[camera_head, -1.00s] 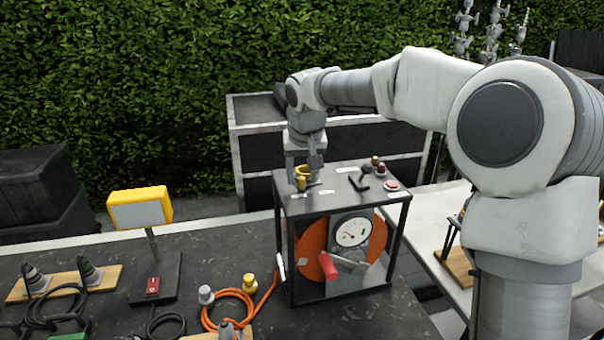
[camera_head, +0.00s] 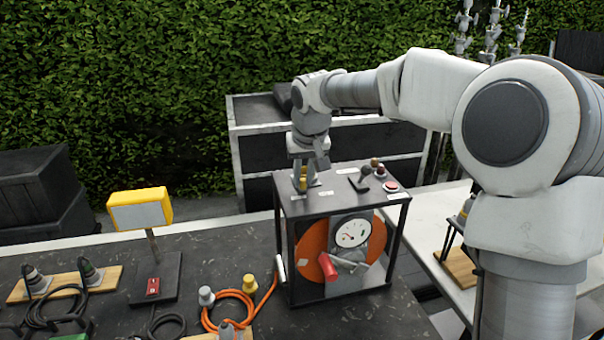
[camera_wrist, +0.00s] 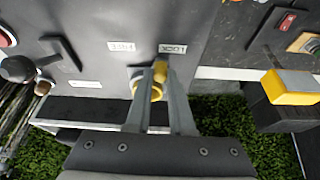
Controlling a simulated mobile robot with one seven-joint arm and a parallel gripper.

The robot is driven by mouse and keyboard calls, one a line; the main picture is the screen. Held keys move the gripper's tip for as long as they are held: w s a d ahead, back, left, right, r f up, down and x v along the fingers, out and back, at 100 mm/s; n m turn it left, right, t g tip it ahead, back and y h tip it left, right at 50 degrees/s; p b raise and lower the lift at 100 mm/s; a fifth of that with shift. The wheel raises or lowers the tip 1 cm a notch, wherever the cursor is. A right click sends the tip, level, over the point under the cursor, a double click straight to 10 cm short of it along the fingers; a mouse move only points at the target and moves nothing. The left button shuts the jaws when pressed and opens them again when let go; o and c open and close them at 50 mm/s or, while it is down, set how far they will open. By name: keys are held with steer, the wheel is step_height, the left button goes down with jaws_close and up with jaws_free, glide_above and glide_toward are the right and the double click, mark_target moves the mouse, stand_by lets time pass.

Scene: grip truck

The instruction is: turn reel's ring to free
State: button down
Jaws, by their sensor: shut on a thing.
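The reel (camera_head: 316,258) is an orange drum inside a black frame, with a dial and a red-handled crank on its front. Its yellow ring (camera_head: 302,177) sits on the frame's top at the back left, partly hidden by the fingers. My gripper (camera_head: 307,184) points down and is shut on the ring's tab. In the wrist view the gripper (camera_wrist: 161,78) has the tab between its fingers, and the round ring (camera_wrist: 150,88) shows beside them. The tab points toward the upside-down LOCK label (camera_wrist: 172,48); the FREE label (camera_wrist: 121,46) is to its left.
A black lever (camera_head: 359,182) and a red button (camera_head: 391,185) share the frame's top. An orange cable (camera_head: 250,315) and a yellow lamp (camera_head: 140,209) are to the left on the dark bench. A dark crate (camera_head: 260,150) stands behind.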

steer(key=n+p, duration=0.1)
steer(key=d+n+y+p, duration=0.1)
steer(key=n, duration=0.1)
steer(key=d+n+p, duration=0.1)
steer(key=p, duration=0.1)
steer(key=shift+w+d+r+n+g+y, duration=0.25)
steer(key=shift+n+g+y, duration=0.05)
steer(key=shift+n+y, duration=0.1)
steer(key=shift+w+d+f+n+g+y+p, duration=0.1)
steer(key=shift+w+d+n+g+y+p, duration=0.15)
steer(key=shift+n+p, duration=0.4)
steer(key=shift+w+d+n+g+y+p, duration=0.15)
steer(key=shift+d+n+p, duration=0.2)
steer(key=shift+n, duration=0.45)
steer(key=shift+w+d+f+n+g+y+p, duration=0.15)
steer(key=shift+d+n+g+y+p, duration=0.1)
steer(key=shift+n+p, duration=0.4)
steer(key=shift+r, duration=0.1)
steer(key=c, duration=0.8)
jaws_free()
steer(key=b+v, duration=0.1)
steer(key=v, duration=1.6)
steer(key=shift+r, duration=0.2)
